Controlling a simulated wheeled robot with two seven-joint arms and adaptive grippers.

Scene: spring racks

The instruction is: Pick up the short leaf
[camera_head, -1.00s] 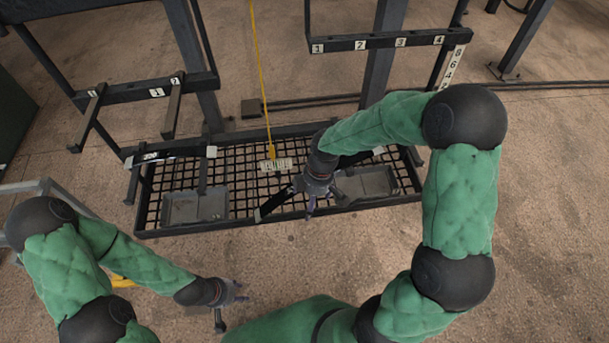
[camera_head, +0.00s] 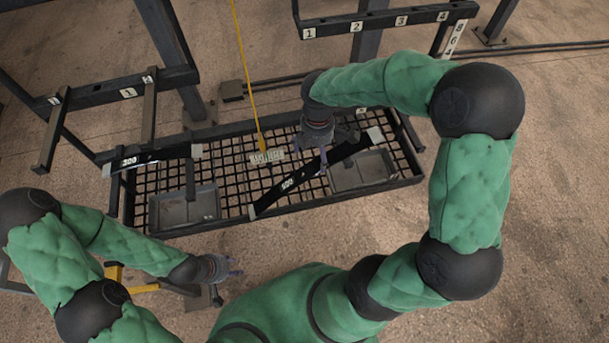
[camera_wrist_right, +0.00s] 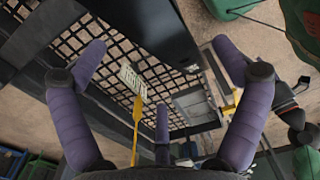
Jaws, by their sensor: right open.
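A black leaf (camera_head: 288,184) with a white number that looks like 500 lies slanted over the mesh bench, its far end by the right tray. My left gripper (camera_head: 232,270) is low in front of the bench, away from both leaves.
The mesh bench (camera_head: 235,210) holds a left tray (camera_head: 185,208) and a right tray (camera_head: 362,170). A yellow cord (camera_head: 247,80) hangs to a white label block (camera_head: 266,157). Numbered racks (camera_head: 385,22) stand behind.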

